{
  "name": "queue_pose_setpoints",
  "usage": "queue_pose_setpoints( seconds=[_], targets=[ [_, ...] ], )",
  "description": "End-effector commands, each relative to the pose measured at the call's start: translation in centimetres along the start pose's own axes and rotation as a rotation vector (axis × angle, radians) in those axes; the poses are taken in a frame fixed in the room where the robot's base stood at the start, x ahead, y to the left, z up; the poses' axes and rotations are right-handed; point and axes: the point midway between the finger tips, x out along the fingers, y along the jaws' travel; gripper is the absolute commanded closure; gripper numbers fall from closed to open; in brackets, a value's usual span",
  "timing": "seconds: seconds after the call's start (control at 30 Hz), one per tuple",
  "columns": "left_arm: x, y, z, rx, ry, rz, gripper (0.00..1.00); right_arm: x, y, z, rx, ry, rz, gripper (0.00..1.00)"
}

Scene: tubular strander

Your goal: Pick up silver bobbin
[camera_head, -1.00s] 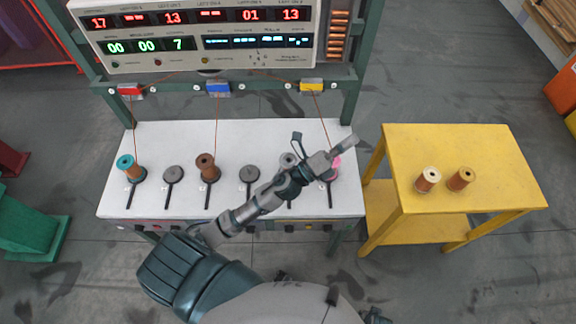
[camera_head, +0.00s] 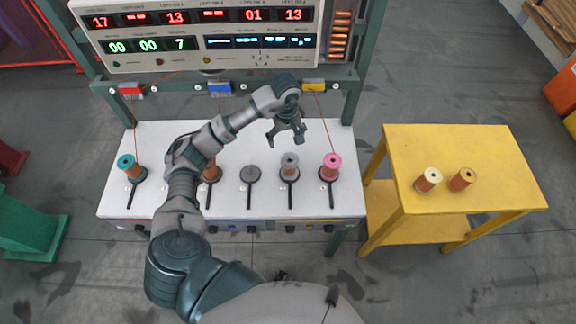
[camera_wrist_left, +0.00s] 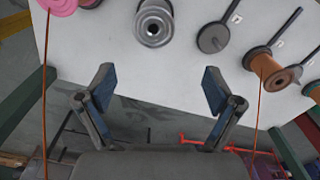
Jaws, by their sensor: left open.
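The silver bobbin (camera_head: 290,165) stands upright on a holder on the white table (camera_head: 225,145), between an empty holder and the pink bobbin. In the left wrist view the silver bobbin (camera_wrist_left: 154,24) is at the top centre, beyond the fingers. My left gripper (camera_head: 286,142) is open and empty, above the table just behind the silver bobbin, with its fingers apart. In the left wrist view the open left gripper (camera_wrist_left: 158,90) has nothing between its fingers. My right gripper is not in view.
The pink bobbin (camera_head: 331,164) is close on the right. A teal bobbin (camera_head: 127,165) and a brown one (camera_head: 211,172) stand left. Thin wires run up to the frame (camera_head: 352,88). A yellow table (camera_head: 480,150) holds two bobbins.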

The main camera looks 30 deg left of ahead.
Motion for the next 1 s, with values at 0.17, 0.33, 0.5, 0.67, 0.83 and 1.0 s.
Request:
queue_pose_setpoints(
  seconds=[0.17,0.33,0.5,0.67,0.83,1.0],
  targets=[
    [4.3,0.3,0.5,0.001,-0.006,-0.002,0.08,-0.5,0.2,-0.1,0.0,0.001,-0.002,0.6],
    [8.0,0.2,0.4,-0.001,-0.006,0.001,0.08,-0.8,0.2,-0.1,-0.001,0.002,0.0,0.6],
    [9.9,0.1,0.2,0.0,-0.006,0.004,0.08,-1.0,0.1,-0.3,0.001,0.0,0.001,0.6],
    [11.3,0.3,0.2,-0.001,-0.009,0.005,0.08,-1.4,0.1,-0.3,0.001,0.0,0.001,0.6],
    [14.1,0.6,0.2,-0.001,-0.009,0.004,0.08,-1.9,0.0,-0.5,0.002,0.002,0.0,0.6],
    [15.3,0.6,0.2,0.0,-0.004,0.005,0.08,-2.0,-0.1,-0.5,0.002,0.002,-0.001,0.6]
  ],
)
